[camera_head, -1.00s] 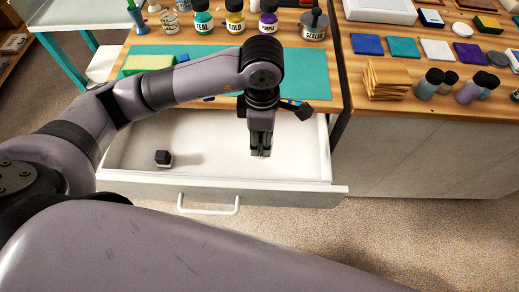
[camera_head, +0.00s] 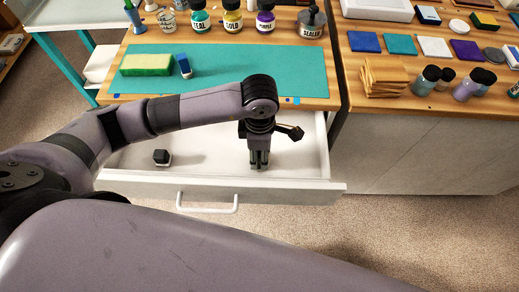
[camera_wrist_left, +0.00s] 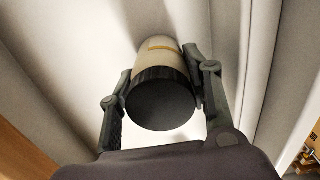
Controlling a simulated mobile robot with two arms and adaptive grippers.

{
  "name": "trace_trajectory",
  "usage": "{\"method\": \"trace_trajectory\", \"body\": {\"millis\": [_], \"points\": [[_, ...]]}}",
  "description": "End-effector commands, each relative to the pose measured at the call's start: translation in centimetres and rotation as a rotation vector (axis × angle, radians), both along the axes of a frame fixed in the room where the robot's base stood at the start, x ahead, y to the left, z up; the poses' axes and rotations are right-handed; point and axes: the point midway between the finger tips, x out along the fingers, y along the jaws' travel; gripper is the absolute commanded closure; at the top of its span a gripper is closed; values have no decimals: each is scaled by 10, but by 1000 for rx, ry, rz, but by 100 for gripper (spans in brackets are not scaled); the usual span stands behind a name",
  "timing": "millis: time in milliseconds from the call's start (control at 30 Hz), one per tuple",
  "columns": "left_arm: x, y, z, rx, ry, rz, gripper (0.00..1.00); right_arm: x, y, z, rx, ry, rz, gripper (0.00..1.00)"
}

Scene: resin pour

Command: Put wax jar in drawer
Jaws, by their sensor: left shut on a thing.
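The white drawer (camera_head: 215,178) is pulled open below the workbench. My left gripper (camera_head: 259,164) is inside the drawer's outline, right of its middle, pointing down. In the left wrist view it is shut on the wax jar (camera_wrist_left: 160,95), a pale cylinder with a yellow band and a black lid turned to the camera. White drawer surfaces lie around the jar there. I cannot tell whether the jar touches the drawer floor. In the head view the jar is hidden by the gripper. My right gripper is not in view.
A small black-topped item (camera_head: 162,157) stands in the drawer's left part. A teal mat (camera_head: 230,75) with a sponge (camera_head: 146,65) and a blue-white item (camera_head: 184,66) lies on the bench above. The drawer's front panel and handle (camera_head: 207,208) face the open floor.

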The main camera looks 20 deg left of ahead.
Motion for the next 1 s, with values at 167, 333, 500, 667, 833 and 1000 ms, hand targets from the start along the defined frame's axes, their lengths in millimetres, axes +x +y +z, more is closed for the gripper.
{"method": "trace_trajectory", "body": {"millis": [167, 333, 500, 667, 833, 1000], "points": [[0, 0, -1, 0, 0, 0, 46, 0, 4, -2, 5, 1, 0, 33], [0, 0, -1, 0, 0, 0, 35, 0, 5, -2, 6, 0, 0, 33], [0, 0, -1, 1, 1, 0, 35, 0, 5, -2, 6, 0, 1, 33], [0, 0, 1, 0, 1, 0, 35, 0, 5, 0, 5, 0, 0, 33], [1, 0, 17, -2, -4, 0, 35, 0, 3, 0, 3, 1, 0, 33], [1, 0, 54, -2, -6, -2, 35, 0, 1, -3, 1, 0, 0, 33]]}}
